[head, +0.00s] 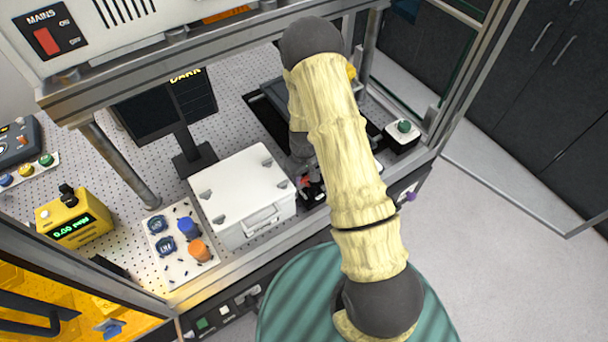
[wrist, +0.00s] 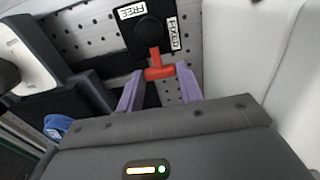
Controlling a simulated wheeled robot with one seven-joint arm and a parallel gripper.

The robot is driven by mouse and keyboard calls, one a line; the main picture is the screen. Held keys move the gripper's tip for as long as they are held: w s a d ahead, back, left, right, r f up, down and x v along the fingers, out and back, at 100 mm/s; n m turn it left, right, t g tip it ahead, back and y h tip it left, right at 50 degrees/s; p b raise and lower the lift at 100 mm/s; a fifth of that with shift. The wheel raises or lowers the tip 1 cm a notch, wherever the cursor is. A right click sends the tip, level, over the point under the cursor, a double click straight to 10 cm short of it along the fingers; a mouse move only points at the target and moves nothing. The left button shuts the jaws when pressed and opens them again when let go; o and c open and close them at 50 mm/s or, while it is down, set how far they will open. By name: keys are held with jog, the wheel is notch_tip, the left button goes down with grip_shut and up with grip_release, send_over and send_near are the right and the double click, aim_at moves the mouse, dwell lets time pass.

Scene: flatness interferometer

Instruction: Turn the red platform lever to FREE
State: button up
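The red platform lever (wrist: 157,66) shows in the wrist view as a T-shaped handle on a black round pivot (wrist: 148,28). Its handle points toward the bottom of the picture. A white FREE label (wrist: 138,10) lies above the pivot and a FIXED label (wrist: 172,33) lies to its right. My gripper (wrist: 160,73) is open, with one purple finger on each side of the red handle. I cannot tell whether either finger touches it. In the head view the lever (head: 305,183) shows as a small red patch, partly hidden by my arm.
A white case (head: 243,190) stands close to the left of the lever. A box with a green button (head: 404,126) stands to the right. A monitor (head: 165,108), a yellow readout box (head: 73,220) and a tray with coloured knobs (head: 170,275) are further left. Metal frame posts surround the bench.

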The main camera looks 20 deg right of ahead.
jog(key=c, duration=0.3)
jog(key=shift+d+m+b, duration=0.15)
jog(key=shift+m+b, duration=0.15)
jog(key=d+m+b, duration=0.1)
jog(key=m+b, duration=0.1)
jog(key=m, duration=0.1)
jog(key=shift+w+d+f, duration=0.1)
jog(key=shift+d, duration=0.05)
jog(key=d+m+b, duration=0.1)
jog(key=m, duration=0.1)
jog(key=m+b, duration=0.1)
jog(key=m, duration=0.1)
jog(key=shift+d+m, duration=0.3)
jog(key=shift+d, duration=0.1)
jog(key=m, duration=0.1)
jog(key=s+d+m+b, duration=0.1)
jog(key=m, duration=0.2)
jog(key=shift+s+d+m, duration=0.2)
jog(key=shift+d+m, duration=0.05)
jog(key=shift+m, duration=0.05)
jog(key=m, duration=0.1)
jog(key=s+m, duration=0.1)
jog(key=m, duration=0.1)
jog(key=d+m+b, duration=0.1)
jog(key=shift+s+m, duration=0.3)
